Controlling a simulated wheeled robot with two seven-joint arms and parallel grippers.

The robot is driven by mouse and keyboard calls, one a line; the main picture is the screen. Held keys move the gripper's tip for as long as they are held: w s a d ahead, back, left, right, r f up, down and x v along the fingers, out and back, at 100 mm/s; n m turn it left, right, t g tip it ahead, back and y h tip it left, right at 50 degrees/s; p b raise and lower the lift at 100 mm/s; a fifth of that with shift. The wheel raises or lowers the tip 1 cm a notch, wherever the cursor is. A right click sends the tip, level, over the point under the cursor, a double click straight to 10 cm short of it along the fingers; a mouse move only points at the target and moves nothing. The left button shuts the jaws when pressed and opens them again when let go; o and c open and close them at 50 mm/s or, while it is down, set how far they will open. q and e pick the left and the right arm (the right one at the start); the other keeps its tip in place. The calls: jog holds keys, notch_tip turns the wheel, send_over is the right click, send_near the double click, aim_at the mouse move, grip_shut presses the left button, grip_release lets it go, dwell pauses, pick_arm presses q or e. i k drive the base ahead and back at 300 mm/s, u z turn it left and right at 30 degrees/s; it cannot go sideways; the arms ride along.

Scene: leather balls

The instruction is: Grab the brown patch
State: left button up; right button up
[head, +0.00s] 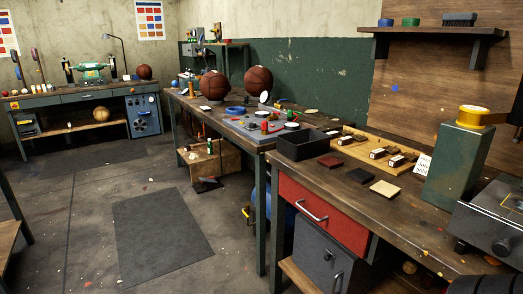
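Three small flat square patches lie in a row on the wooden workbench at the right in the head view. The far one is a dark reddish-brown patch (330,161). The middle one is a very dark patch (359,175), brown or black; I cannot tell which. The near one is a light tan patch (385,189). They lie apart from each other, flat and uncovered. Neither of my grippers shows in this view.
A black open tray (303,145) stands left of the patches. A wooden board (372,148) with dark stamp-like blocks lies behind them. A green canister (458,165) and a grey machine (492,222) stand to the right. A red drawer (322,212) is below.

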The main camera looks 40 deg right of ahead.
aim_at(331, 162)
jog(key=z, duration=0.3)
jog(key=i, duration=1.7)
jog(key=z, duration=0.9)
